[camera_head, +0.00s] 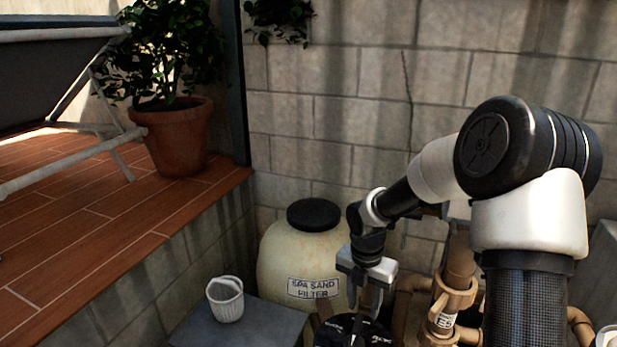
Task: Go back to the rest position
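My arm rises on the right side of the head view, bends at a large black and white joint, and reaches left and down. My gripper (372,300) points down over a black round part (352,331) at the bottom edge. The fingers are small and dark there. I cannot tell whether they are open or shut, or whether they touch the black part.
A cream sand filter tank (285,262) with a black lid stands behind my gripper. Brown pipes (455,275) run to its right. A small white basket (226,300) sits on a grey box (195,325). A raised deck (90,225) bears a potted plant (178,140) and a lounger (60,60).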

